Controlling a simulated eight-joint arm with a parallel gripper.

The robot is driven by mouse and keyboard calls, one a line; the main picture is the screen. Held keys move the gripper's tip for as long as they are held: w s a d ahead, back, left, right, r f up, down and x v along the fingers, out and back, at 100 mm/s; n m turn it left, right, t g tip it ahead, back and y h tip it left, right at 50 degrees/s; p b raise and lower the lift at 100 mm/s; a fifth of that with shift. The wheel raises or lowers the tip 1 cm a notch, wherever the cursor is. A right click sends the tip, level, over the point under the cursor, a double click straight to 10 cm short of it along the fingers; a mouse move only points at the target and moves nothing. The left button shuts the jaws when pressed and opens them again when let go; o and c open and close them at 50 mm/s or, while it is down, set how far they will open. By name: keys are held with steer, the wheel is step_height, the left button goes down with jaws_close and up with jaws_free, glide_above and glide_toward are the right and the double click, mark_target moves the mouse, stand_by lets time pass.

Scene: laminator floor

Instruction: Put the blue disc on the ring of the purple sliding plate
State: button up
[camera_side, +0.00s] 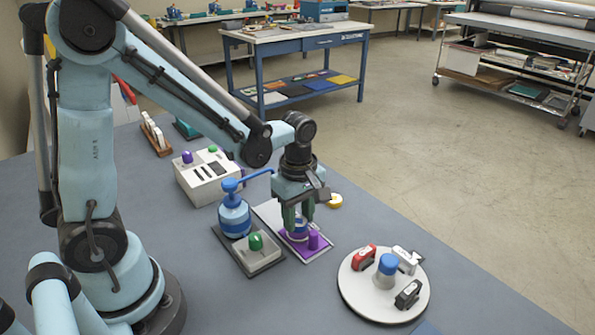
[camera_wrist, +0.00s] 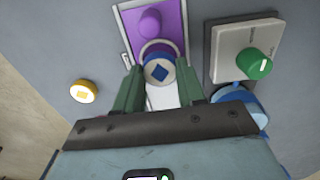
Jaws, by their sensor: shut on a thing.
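The blue disc (camera_wrist: 159,71) has a pale face with a dark blue diamond and sits between the fingertips of my gripper (camera_wrist: 158,76). My gripper (camera_side: 298,217) is shut on it and points down. The purple sliding plate (camera_side: 319,249) lies under it, with an upright purple knob (camera_side: 314,240); the plate (camera_wrist: 173,27) and knob (camera_wrist: 149,22) also show in the wrist view. The pale ring (camera_wrist: 160,46) on the plate shows partly behind the disc, just on the knob's side. The disc is very close over the ring; I cannot tell whether they touch.
A box with a green knob (camera_side: 256,241) and a blue pump bottle (camera_side: 235,215) stand close left of the plate. A yellow disc (camera_side: 335,201) lies behind it. A round white turntable (camera_side: 355,295) with several items is at right. The front table is clear.

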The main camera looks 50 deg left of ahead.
mark_target(298, 221)
steer(key=shift+f, duration=0.9)
steer(key=shift+f, duration=0.25)
steer(key=shift+f, duration=0.3)
steer(key=o, duration=1)
steer(key=shift+o, duration=0.5)
step_height(298, 221, up, 13)
steer(key=s+m+t, duration=0.1)
steer(key=m+t, duration=0.1)
steer(key=m, duration=0.4)
steer(key=s+m+t, duration=0.2)
steer(key=m, duration=0.4)
steer(key=s+m+t, duration=0.1)
steer(key=m+t, duration=0.2)
steer(key=m, duration=0.3)
steer(key=shift+s+a+r, duration=0.25)
steer(key=shift+r, duration=0.1)
